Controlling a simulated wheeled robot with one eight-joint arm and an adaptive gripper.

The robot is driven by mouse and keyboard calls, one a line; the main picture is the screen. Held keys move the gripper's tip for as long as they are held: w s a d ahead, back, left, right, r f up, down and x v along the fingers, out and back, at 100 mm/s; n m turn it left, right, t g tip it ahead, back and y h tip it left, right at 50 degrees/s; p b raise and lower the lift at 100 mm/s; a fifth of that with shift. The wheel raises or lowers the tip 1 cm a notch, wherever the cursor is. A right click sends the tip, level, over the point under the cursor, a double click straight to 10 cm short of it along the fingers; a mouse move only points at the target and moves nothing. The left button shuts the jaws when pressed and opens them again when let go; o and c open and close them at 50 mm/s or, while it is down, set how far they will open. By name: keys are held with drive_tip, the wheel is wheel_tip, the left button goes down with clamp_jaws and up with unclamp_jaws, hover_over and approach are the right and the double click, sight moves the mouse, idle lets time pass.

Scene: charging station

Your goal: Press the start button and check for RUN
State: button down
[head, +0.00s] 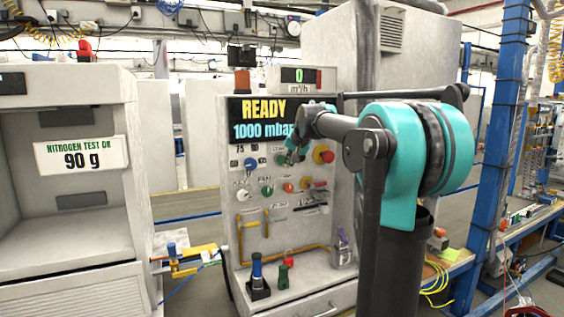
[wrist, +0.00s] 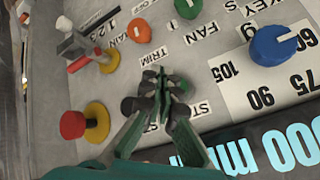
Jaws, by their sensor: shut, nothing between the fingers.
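The control panel (head: 232,222) stands ahead, and its display (head: 264,119) reads READY and 1000 mbar. My gripper (head: 286,159) is at the panel face below the display. In the wrist view, my gripper (wrist: 160,76) is shut and empty, its tips over the panel beside the TRIM label. A small green button (wrist: 181,86) shows just behind the fingertips, mostly hidden by them. I cannot tell whether they touch it. Labels beginning with ST are partly covered by the fingers. No RUN text shows on the display.
A red knob on a yellow base (wrist: 73,125) sits left of my fingers in the wrist view. Orange (wrist: 137,32), green (wrist: 188,8) and blue (wrist: 275,45) knobs surround them. A white cabinet (head: 80,225) stands left. A black-and-blue handle (head: 257,275) stands on the panel's ledge.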

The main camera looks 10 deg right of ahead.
sight(282, 164)
drive_tip(key=shift+w+a, duration=0.25)
drive_tip(key=shift+w, duration=0.45)
drive_tip(key=shift+w+a, duration=0.2)
drive_tip(key=shift+w, duration=0.45)
drive_tip(key=shift+w, duration=0.15)
idle(0.4)
drive_tip(key=shift+w+a, duration=0.15)
drive_tip(key=shift+w, duration=0.1)
drive_tip(key=shift+w+a, duration=0.15)
drive_tip(key=shift+w, duration=0.3)
idle(0.8)
drive_tip(key=shift+s, duration=0.1)
drive_tip(key=shift+s+d, duration=0.3)
drive_tip(key=shift+s, duration=0.45)
drive_tip(key=shift+s+d, duration=0.25)
drive_tip(key=shift+s, duration=0.55)
drive_tip(key=shift+s+d, duration=0.3)
drive_tip(key=shift+s, duration=0.5)
drive_tip(key=shift+s+d, duration=0.25)
drive_tip(key=shift+s, duration=0.55)
